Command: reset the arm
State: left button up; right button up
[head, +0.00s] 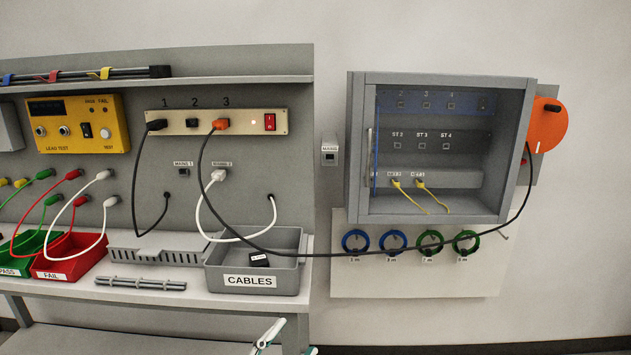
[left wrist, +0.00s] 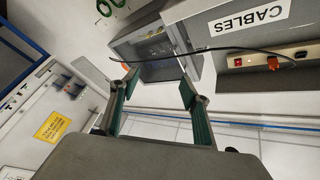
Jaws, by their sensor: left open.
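My left gripper (head: 269,335) shows only in part at the bottom edge of the head view, in front of the workbench and below the CABLES bin. Its light fingers point up, and the rest of the arm is out of frame. In the left wrist view the left gripper (left wrist: 155,78) has its two green-lined fingers spread apart with nothing between them. A black cable and the grey cabinet show beyond the fingers there. My right gripper is in neither view.
The grey CABLES bin (head: 254,281) stands at the workbench's right end.

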pick_arm(q)
jog(key=s+a+f+n+g+y, duration=0.2)
jog(key=s+a+f, duration=0.3)
jog(key=f, duration=0.5)
jog(key=s+a+f+n+g+y, duration=0.2)
jog(key=s+a+f+n, duration=0.3)
jog(key=f, duration=0.5)
jog(key=s+a+f+n+g+y+p, duration=0.1)
jog(key=s+a+f+n+g+y, duration=0.2)
jog(key=s+f, duration=0.5)
notch_tip(320, 180, down, 2)
jog(key=shift+s+a+f+n+y, duration=0.25)
jog(key=shift+a+y, duration=0.45)
jog(key=shift+a, duration=0.55)
jog(key=c, duration=0.5)
jog(key=shift+a, duration=0.1)
jog(key=shift+c, duration=0.3)
